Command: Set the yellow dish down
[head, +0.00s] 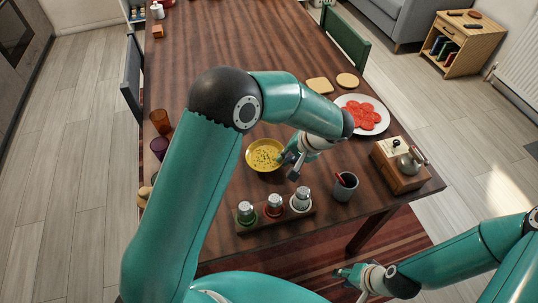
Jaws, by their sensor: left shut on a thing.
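The yellow dish (250,163) is round and holds a yellow food with green specks. It looks level, over the middle of the near part of the wooden table (240,60). My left gripper (287,160) is shut on the right side of its rim. I cannot tell whether the dish touches the table or hangs slightly above it. My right gripper (343,275) is empty, low at the lower right, off the table's near edge. Its fingers are too small to tell open from shut.
A rack (277,222) with several shakers stands in front of the dish. A grey cup (345,187), a wooden grinder box (399,167) and a white plate (343,101) of red slices stand to the right. Orange (159,121) and purple (159,147) glasses stand left. The far table is mostly clear.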

